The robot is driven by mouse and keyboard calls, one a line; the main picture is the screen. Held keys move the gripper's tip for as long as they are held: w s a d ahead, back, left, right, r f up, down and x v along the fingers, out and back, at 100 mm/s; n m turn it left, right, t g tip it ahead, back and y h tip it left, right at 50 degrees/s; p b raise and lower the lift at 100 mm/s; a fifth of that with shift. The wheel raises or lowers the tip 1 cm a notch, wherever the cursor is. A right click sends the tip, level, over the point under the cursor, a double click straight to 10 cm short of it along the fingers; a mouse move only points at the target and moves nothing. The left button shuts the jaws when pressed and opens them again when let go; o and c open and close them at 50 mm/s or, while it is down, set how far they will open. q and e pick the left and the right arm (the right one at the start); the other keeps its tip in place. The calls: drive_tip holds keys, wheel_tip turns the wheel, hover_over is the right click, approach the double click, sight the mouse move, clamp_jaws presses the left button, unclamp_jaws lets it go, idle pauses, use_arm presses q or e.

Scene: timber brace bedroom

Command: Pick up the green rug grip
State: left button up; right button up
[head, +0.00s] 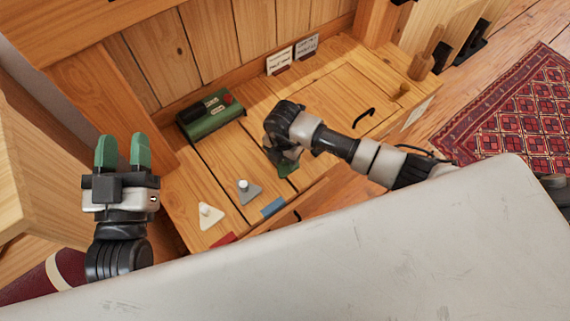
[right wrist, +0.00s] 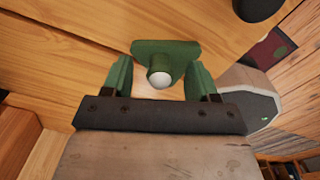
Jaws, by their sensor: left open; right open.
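The green rug grip (right wrist: 165,52) is a flat green triangular plate with a round white knob, lying on the wooden top. In the head view only a green part of it (head: 288,169) shows, mostly hidden by my right gripper (head: 281,158). In the right wrist view the open green fingers of my right gripper (right wrist: 160,74) stand on either side of the knob, with gaps visible. The knob appears apart from both fingers. My left gripper (head: 121,142) is open and empty, raised at the left of the head view with its green fingers pointing up.
A grey grip (head: 249,191) and a white grip (head: 209,216) lie left of my right gripper, near a blue piece (head: 272,207). A green box (head: 211,114) with a red knob stands at the back. A black handle (head: 362,117) and a patterned rug (head: 510,115) are to the right.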

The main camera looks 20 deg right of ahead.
drive_tip(key=shift+f, duration=0.25)
drive_tip(key=c, duration=0.9)
drive_tip(key=shift+c, duration=0.5)
drive_tip(key=shift+r, duration=0.15)
